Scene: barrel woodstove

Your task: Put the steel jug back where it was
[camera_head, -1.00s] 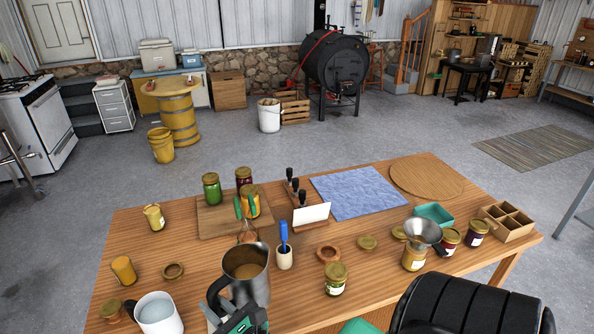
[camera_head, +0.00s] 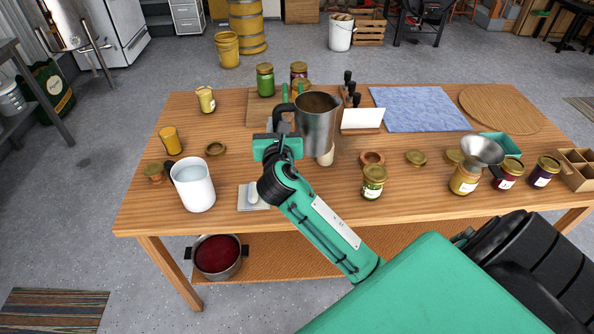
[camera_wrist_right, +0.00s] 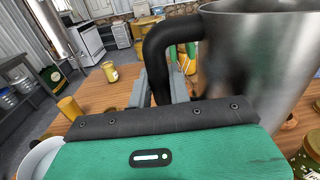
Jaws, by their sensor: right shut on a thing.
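The steel jug (camera_head: 317,132) is upright in the head view, above the middle of the wooden table (camera_head: 290,205), and a brown inside shows at its mouth. My right gripper (camera_head: 277,126) is shut on its black handle, at the jug's left side. In the right wrist view the handle (camera_wrist_right: 158,55) is between the two grey fingers, and the jug's steel wall (camera_wrist_right: 250,70) fills the right. My left gripper is not in view.
A white container (camera_head: 193,185) and a small pale pad (camera_head: 248,197) with something on it are at front left.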

